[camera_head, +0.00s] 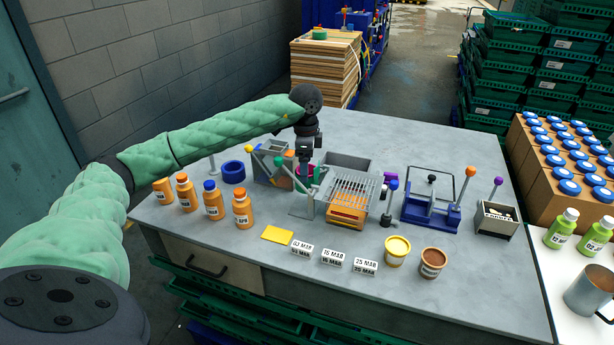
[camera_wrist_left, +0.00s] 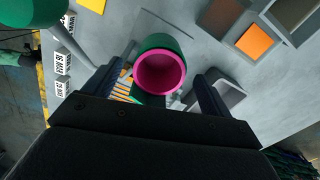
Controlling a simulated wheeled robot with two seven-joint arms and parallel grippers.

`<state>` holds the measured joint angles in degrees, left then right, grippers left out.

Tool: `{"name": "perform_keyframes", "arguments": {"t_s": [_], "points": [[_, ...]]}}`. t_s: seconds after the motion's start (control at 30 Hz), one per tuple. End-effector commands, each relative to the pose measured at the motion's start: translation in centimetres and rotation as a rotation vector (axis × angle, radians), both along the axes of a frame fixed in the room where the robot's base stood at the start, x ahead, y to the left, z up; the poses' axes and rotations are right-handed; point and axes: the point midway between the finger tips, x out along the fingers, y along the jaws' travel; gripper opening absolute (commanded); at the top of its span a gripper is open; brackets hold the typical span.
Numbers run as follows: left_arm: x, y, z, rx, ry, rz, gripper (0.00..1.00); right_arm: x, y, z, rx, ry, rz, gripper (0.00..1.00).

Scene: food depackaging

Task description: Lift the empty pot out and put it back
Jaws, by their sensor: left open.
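In the left wrist view a green cylinder with an open mouth and a bright pink inside (camera_wrist_left: 160,72) lies between my left fingers. I cannot tell whether the pink part is a separate pot seated in the green one; no contents show. In the head view a little pink (camera_head: 304,171) shows at the gripper, and the rest is hidden. My left gripper (camera_head: 305,168) is open above the table, its fingers on either side of the cylinder with gaps. It also shows in the wrist view (camera_wrist_left: 160,88). My right gripper is not in view.
A wire rack over an orange block (camera_head: 347,215) stands right of the gripper. Orange bottles (camera_head: 212,199) and a blue ring (camera_head: 233,171) stand left. A yellow pot (camera_head: 397,250), a brown pot (camera_head: 432,262) and date blocks (camera_head: 334,258) are at the front. A blue frame (camera_head: 428,217) stands right.

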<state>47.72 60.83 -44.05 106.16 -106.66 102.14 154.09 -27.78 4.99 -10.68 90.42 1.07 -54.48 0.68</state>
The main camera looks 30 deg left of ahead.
Motion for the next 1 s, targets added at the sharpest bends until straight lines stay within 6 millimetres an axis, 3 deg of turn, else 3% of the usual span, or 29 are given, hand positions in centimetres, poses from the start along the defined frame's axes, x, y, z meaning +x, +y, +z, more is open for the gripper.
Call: {"name": "perform_keyframes", "arguments": {"t_s": [0.27, 0.5, 0.6, 1.0], "points": [[0.0, 0.0, -0.2, 0.0, 0.0, 0.0, 0.82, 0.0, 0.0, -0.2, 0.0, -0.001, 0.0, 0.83], [0.0, 0.0, -0.1, 0.0, -0.001, 0.0, 0.35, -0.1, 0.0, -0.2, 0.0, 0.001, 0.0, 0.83], [0.0, 0.0, -0.1, 0.0, -0.001, 0.0, 0.2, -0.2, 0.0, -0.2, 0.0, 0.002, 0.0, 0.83], [0.1, 0.0, 0.9, 0.0, -0.004, 0.0, 0.19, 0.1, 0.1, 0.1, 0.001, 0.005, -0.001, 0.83]]}}
